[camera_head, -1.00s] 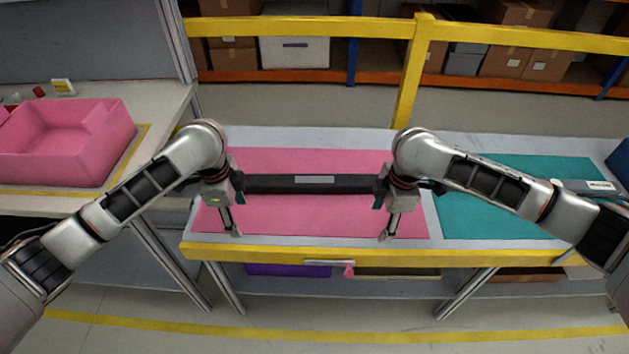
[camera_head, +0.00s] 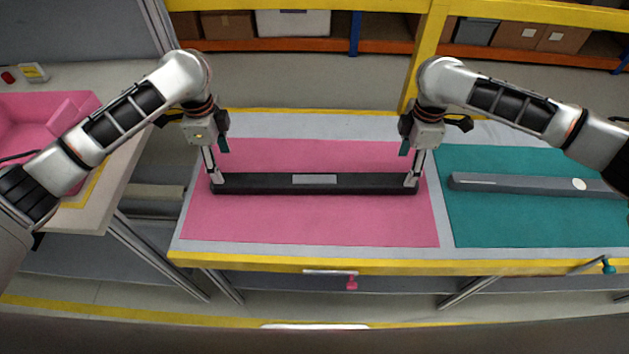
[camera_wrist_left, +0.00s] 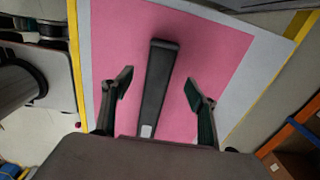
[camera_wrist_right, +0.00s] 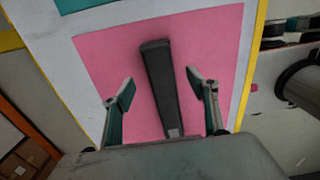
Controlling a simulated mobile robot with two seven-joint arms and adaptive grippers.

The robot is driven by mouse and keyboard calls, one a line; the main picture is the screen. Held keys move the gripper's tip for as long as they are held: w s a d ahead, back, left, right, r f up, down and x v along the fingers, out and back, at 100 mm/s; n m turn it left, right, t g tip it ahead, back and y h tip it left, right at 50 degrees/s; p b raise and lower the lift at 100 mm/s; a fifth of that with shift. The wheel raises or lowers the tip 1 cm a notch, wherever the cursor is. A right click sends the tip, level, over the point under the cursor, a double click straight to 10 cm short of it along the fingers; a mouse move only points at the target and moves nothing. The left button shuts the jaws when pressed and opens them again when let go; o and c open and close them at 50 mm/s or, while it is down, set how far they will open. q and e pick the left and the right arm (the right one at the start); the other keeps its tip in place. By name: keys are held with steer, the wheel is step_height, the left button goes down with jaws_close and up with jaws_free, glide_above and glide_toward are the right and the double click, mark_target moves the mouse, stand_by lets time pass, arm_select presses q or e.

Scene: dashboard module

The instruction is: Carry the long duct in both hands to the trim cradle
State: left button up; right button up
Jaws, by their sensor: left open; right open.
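The long duct (camera_head: 350,184), a black bar with a pale label at its middle, lies on the pink mat (camera_head: 300,225). My left gripper (camera_head: 217,165) is open above the duct's left end; in the left wrist view the duct (camera_wrist_left: 157,85) runs between its parted fingers (camera_wrist_left: 160,95). My right gripper (camera_head: 411,165) is open above the right end; in the right wrist view the duct (camera_wrist_right: 161,80) lies between its fingers (camera_wrist_right: 160,95). I cannot tell whether the fingers touch the duct. I cannot tell for sure which thing is the trim cradle.
A grey bar (camera_head: 530,185) lies on the teal mat (camera_head: 540,225) at the right. A pink bin (camera_head: 30,120) stands on the left table (camera_head: 105,185). A yellow rail (camera_head: 430,60) and shelves with boxes are behind. The pink mat's front is clear.

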mark_target(228, 179)
arm_select(q)
steer(key=shift+w+f, duration=0.1)
steer(key=shift+f, duration=3.8)
arm_select(e)
steer(key=shift+w+f, duration=0.1)
steer(key=shift+f, duration=3.85)
arm_select(q)
steer(key=c, duration=1.5)
arm_select(e)
steer(key=c, duration=1.5)
